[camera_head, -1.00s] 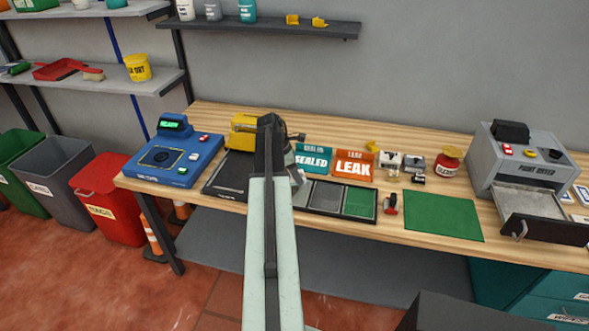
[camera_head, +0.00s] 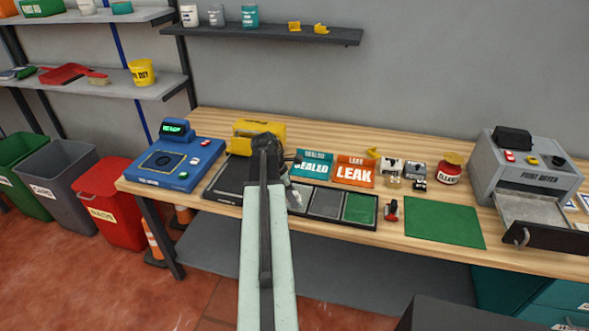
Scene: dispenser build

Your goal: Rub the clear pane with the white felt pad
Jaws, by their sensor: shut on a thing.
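My gripper (camera_head: 291,161) is at the far end of my arm, over the left end of the black tray (camera_head: 342,224). My wrist hides most of it. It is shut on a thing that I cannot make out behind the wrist. The tray has a pale left section (camera_head: 301,195), a grey middle one (camera_head: 326,203) and a green right one (camera_head: 360,209). I cannot single out the white felt pad or the clear pane. A dark flat panel (camera_head: 226,180) lies left of my wrist, partly covered by it.
A blue tester (camera_head: 172,163) stands left and a yellow device (camera_head: 257,133) behind my wrist. SEALED (camera_head: 314,167) and LEAK (camera_head: 354,171) bins stand behind the tray. A green mat (camera_head: 444,222) is clear. A grey machine (camera_head: 527,158) with an open drawer is at right.

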